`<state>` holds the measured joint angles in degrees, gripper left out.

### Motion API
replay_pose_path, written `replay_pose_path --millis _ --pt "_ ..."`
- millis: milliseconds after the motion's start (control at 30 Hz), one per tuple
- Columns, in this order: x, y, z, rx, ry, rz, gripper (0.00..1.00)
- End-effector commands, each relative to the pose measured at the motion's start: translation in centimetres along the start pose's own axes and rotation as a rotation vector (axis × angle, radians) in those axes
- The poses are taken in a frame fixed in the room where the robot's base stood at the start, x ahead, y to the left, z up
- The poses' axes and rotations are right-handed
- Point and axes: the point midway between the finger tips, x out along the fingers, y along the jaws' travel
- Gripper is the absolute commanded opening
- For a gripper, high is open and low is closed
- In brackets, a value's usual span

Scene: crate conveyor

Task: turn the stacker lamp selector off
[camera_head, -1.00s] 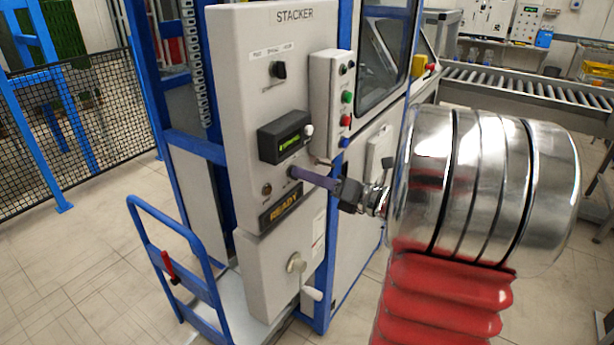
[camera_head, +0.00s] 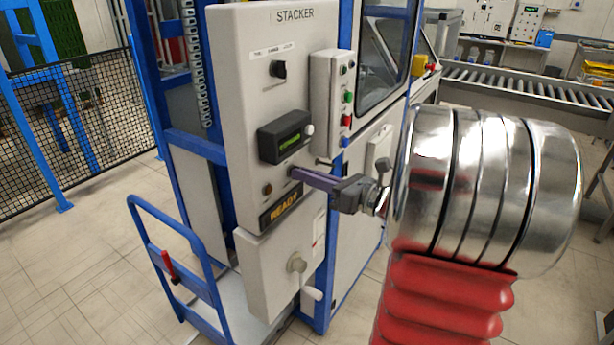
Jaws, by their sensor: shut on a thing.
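The grey stacker panel (camera_head: 240,100) stands in the middle, labelled STACKER. My gripper (camera_head: 296,173) reaches in from the right, its purple fingers shut at the panel face between the display and the READY sign. The fingers are shut on a small dark knob, the lamp selector (camera_head: 291,170), which they mostly hide. I cannot read its pointer position. A small amber-brown lamp (camera_head: 267,188) sits left of the fingertips. The READY sign (camera_head: 284,206) below shows yellow letters.
A display box (camera_head: 285,137) with green text sits just above my fingers. A black selector knob (camera_head: 278,69) is higher up. A side box (camera_head: 333,100) carries coloured buttons. A blue trolley (camera_head: 190,265) stands at the left front.

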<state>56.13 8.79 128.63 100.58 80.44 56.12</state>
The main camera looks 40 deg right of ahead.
Motion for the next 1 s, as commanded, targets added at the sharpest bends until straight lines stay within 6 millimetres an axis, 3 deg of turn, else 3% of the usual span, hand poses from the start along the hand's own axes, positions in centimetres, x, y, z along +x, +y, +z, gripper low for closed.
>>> replay_pose_path --millis 700,1000 --pt "-0.04 0.14 -0.22 -0.669 0.003 -0.002 0.0" --pt "-0.03 0.21 -0.3 -0.871 0.004 -0.001 0.0"
